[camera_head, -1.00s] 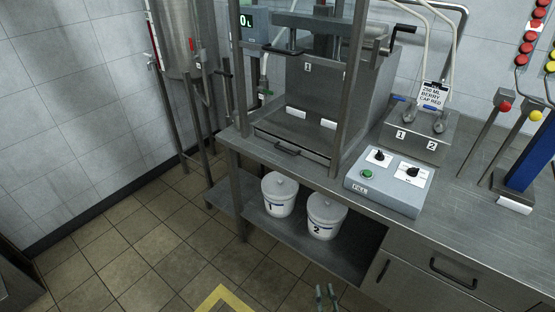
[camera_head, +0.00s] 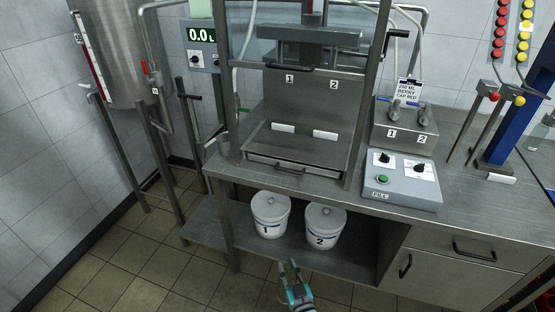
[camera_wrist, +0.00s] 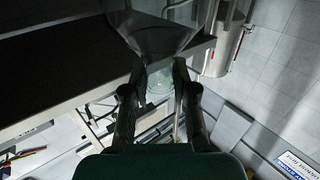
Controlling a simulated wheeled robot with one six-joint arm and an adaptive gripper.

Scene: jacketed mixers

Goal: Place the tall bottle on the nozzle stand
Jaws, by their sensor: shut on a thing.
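My gripper (camera_head: 290,272) shows at the bottom middle of the head view, low in front of the bench. In the wrist view my gripper (camera_wrist: 161,78) is shut on a clear, see-through bottle (camera_wrist: 155,35). The bottle's wide body lies beyond the fingertips and narrows towards them. In the head view I cannot make out the bottle. On the bench stands a metal frame (camera_head: 240,90) with places marked 1 and 2 and a white block at each. I cannot tell for sure which part is the nozzle stand.
A control box (camera_head: 400,183) and a metal block with two taps (camera_head: 405,130) stand right of the frame. A steel tank (camera_head: 115,50) stands left. Another clear bottle (camera_head: 541,132) is far right.

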